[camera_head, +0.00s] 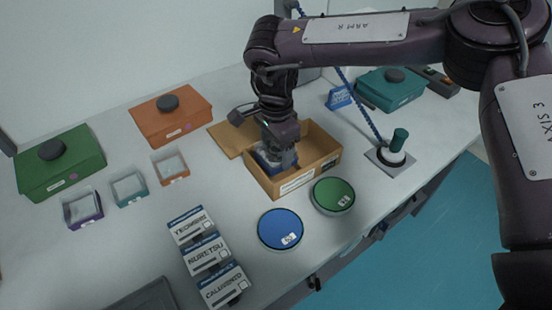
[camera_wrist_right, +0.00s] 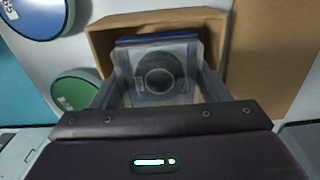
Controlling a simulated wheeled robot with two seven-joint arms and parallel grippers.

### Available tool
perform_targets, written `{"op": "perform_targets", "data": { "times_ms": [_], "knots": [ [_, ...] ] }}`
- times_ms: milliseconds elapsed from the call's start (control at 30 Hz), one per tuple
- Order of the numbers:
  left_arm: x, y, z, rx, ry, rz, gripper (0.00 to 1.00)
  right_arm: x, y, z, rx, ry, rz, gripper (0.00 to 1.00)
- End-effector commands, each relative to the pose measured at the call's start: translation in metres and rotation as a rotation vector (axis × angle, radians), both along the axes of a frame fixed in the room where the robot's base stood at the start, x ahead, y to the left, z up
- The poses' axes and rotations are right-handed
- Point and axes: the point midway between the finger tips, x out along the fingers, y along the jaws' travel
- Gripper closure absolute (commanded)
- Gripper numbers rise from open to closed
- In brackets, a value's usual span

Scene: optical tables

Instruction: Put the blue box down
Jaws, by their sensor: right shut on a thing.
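The blue box is small, with clear walls and a blue edge; it shows in the head view (camera_head: 263,160) partly hidden by my gripper. In the right wrist view the blue box (camera_wrist_right: 156,40) sits between my fingers, with a dark round knob or ring in the middle. My right gripper (camera_head: 282,160) points down into an open cardboard carton (camera_head: 322,165) and is shut on the blue box. The box is within the carton's walls, toward its left end; whether it touches the carton's floor I cannot tell. My left gripper is not in view.
A blue disc (camera_head: 281,229) and a green disc (camera_head: 333,195) lie in front of the carton. Small clear trays (camera_head: 129,188), an orange box (camera_head: 171,115) and a green box (camera_head: 60,162) stand left. A post with a green top (camera_head: 398,142) stands right. Labelled packs (camera_head: 207,253) lie in front.

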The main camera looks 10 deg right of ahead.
Motion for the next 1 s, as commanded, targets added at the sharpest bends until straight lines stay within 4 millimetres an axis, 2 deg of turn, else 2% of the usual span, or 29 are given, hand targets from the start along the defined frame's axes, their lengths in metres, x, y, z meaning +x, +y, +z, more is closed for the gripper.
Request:
{"op": "perform_targets", "data": {
  "times_ms": [300,667,700,733,767,1000],
  "knots": [
    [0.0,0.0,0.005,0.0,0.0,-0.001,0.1,-0.001,0.0,-0.04,0.0,0.002,0.001,0.55],
    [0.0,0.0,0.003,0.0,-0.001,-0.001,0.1,0.0,0.0,-0.045,0.001,0.0,0.0,0.55],
    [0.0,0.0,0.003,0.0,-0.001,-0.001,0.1,0.0,0.0,-0.045,0.0,0.0,0.001,0.29],
    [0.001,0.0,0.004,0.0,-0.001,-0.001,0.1,0.0,0.0,-0.044,0.0,0.0,0.001,0.25],
    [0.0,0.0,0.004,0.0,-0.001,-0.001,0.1,0.0,0.0,-0.044,0.0,0.0,0.001,0.22],
    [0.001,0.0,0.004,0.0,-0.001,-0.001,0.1,0.0,0.0,-0.044,0.0,0.001,0.001,0.22]
  ]
}}
